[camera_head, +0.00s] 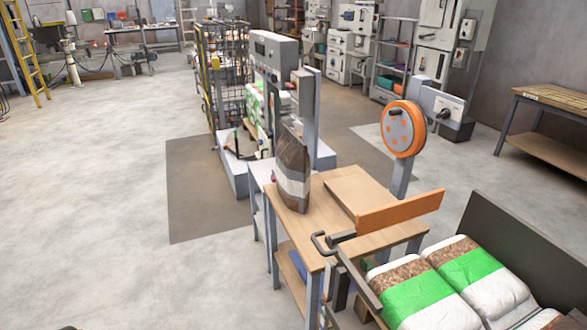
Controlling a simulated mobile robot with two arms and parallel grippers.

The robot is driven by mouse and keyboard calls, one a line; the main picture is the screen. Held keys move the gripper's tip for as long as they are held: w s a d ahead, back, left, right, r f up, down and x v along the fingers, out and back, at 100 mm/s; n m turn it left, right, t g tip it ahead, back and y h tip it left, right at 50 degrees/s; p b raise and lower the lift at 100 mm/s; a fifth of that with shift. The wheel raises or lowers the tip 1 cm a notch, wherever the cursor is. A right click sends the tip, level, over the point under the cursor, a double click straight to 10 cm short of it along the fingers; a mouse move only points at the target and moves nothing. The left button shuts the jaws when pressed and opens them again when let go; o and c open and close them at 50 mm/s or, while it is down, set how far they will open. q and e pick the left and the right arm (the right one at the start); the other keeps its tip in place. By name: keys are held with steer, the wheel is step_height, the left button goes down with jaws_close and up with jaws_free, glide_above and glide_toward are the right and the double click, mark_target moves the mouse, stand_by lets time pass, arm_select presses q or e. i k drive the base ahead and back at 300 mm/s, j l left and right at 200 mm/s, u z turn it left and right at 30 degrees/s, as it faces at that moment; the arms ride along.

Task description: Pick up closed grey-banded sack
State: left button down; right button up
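The grey-banded sack (292,160) stands upright on the wooden-topped table (345,188), near its far left corner. It is dark brown, with a pale grey-white band across its lower part and a narrow, peaked top. The top looks drawn together, but its seal is too small to make out. Nothing is touching the sack from my side. Neither of my grippers shows in this view.
Green-banded sacks (423,295) lie at the lower right beside a dark panel (525,245). An orange bar (400,212) and a bent black handle stand at the table's near right. A grey machine (274,50) rises behind the sack. The floor (110,210) at left is clear.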

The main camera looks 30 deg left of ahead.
mark_target(292, 159)
steer(key=i+j+z, duration=0.1)
steer(key=j+z, duration=0.2)
steer(key=j, duration=0.8)
steer(key=j+z, duration=0.35)
steer(key=j, duration=0.8)
